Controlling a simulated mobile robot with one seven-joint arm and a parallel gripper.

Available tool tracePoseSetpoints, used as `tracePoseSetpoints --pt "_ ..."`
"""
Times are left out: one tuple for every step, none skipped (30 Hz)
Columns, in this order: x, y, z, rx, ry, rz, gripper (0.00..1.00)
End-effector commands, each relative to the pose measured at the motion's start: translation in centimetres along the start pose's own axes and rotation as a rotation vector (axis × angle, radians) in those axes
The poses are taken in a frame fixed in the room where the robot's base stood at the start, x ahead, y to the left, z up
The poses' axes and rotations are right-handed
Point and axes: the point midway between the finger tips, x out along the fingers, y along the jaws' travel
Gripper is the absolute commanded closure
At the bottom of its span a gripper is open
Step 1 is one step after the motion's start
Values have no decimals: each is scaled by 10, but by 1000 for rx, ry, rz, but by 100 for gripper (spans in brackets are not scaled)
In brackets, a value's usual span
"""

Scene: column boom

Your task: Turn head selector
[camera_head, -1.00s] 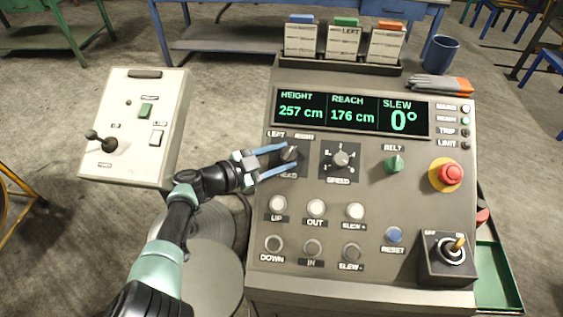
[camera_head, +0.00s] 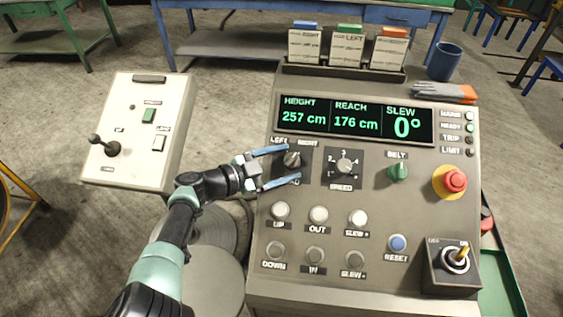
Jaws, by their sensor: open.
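The head selector (camera_head: 292,159) is a dark rotary knob with a light pointer at the panel's upper left. The words LEFT and RIGHT stand above it, and the label below is partly hidden by a finger. Its pointer looks tilted up and to the right. My gripper (camera_head: 283,166) comes from the left with its two blue fingers open, one above and one below the knob. A gap shows between the fingers and the knob; I cannot tell whether either touches.
The speed knob (camera_head: 345,166) is close on the right, then the green belt knob (camera_head: 397,171) and the red stop button (camera_head: 454,182). White buttons, including UP (camera_head: 280,211), lie below. The display (camera_head: 355,119) is above. A smaller box with a joystick (camera_head: 108,147) stands left.

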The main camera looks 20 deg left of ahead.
Motion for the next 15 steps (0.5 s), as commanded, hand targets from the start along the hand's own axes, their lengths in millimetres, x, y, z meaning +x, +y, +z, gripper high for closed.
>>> tracePoseSetpoints --pt "-1 0 0 0 0 -1 20" --pt "-3 -1 0 0 0 -1 20" --pt "-5 -1 -1 0 0 -1 20" --pt "-8 -1 -1 -1 0 -2 20" --pt "-12 -2 -1 -1 -1 -2 20" --pt "-17 -2 -2 0 -1 -3 20" --pt "-22 -2 -2 0 -1 -2 20" --pt "-28 -2 -2 -1 -1 -3 20" --pt "-36 -2 -2 -1 -1 -4 20" --pt "-42 -3 -2 -1 -1 -5 20" --pt "-48 -3 -2 0 -1 -5 20" --pt "-57 -2 -2 -1 -1 -5 20" --pt "-63 -2 -2 -1 -1 -4 20" --pt "-69 -2 -1 -2 -1 -5 20" --pt "-77 -2 -1 -1 -1 -5 20"
